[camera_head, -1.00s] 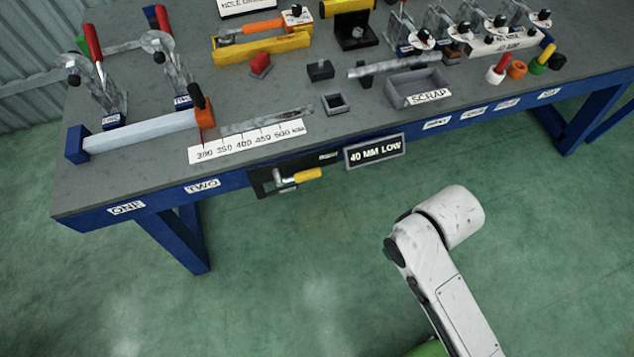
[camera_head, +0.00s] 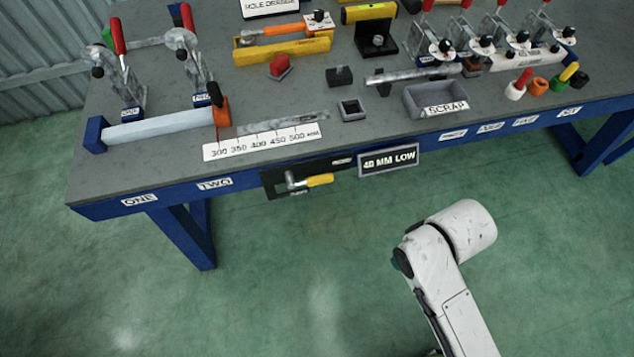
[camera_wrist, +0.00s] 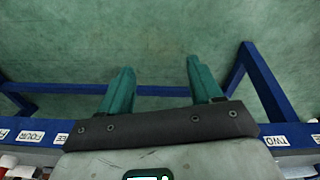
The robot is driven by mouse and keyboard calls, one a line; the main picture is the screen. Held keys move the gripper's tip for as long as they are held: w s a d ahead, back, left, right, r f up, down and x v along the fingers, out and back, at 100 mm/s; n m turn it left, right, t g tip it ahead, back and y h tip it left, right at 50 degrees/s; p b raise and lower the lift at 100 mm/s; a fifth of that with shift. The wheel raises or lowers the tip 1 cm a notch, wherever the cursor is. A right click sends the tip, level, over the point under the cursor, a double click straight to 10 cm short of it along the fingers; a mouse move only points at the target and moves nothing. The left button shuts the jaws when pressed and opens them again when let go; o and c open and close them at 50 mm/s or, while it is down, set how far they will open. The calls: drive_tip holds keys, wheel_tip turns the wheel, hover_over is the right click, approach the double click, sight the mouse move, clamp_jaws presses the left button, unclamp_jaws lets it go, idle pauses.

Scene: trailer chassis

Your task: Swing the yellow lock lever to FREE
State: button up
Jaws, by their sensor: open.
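The yellow lock lever (camera_head: 319,180) sits on a black plate (camera_head: 275,184) on the bench's front edge, below the ruler strip. Its yellow handle points to the right, roughly level, from a metal pivot. Any FREE marking is too small to read. My gripper (camera_wrist: 158,85) shows in the wrist view with two teal fingers apart and nothing between them, over the green floor. In the head view my white arm stands in front of the bench, to the right of and below the lever, and my fingers are hidden there. The lever does not show in the wrist view.
The bench (camera_head: 110,188) has blue legs and a front rail with labels. A "40 MM LOW" sign (camera_head: 388,162) hangs just right of the lever. A scrap tray (camera_head: 412,101) and several clamps stand on top. The floor in front is clear.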

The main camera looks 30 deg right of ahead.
drive_tip(key=shift+c, duration=0.2)
drive_tip(key=shift+w+a+f, duration=0.1)
drive_tip(key=shift+w+f, duration=0.05)
drive_tip(key=shift+c, duration=0.7)
drive_tip(key=w+a+f+t+y+b, duration=0.1)
drive_tip(key=w+a+f, duration=0.1)
drive_tip(key=w+a+f+t+b, duration=0.1)
drive_tip(key=w+a+t+b, duration=0.1)
drive_tip(key=w, duration=0.1)
drive_tip(key=w+a+f+m+t+y+b, duration=0.1)
drive_tip(key=w+a+f, duration=0.1)
drive_tip(key=w, duration=0.1)
drive_tip(key=shift+w+a+f+t+y, duration=0.25)
drive_tip(key=shift+a+f+t+y, duration=0.05)
drive_tip(key=shift+t, duration=0.1)
drive_tip(key=shift+c, duration=0.2)
drive_tip(key=m+t+h+b, duration=0.8)
drive_tip(key=m+t+b, duration=0.4)
drive_tip(key=m, duration=0.8)
approach(321, 179)
wheel_tip(321, 179, down, 2)
drive_tip(key=t+p, duration=0.1)
drive_tip(key=p+x, duration=0.1)
drive_tip(key=x, duration=0.9)
drive_tip(key=shift+w+d, duration=0.25)
drive_tip(key=shift+w, duration=0.05)
clamp_jaws()
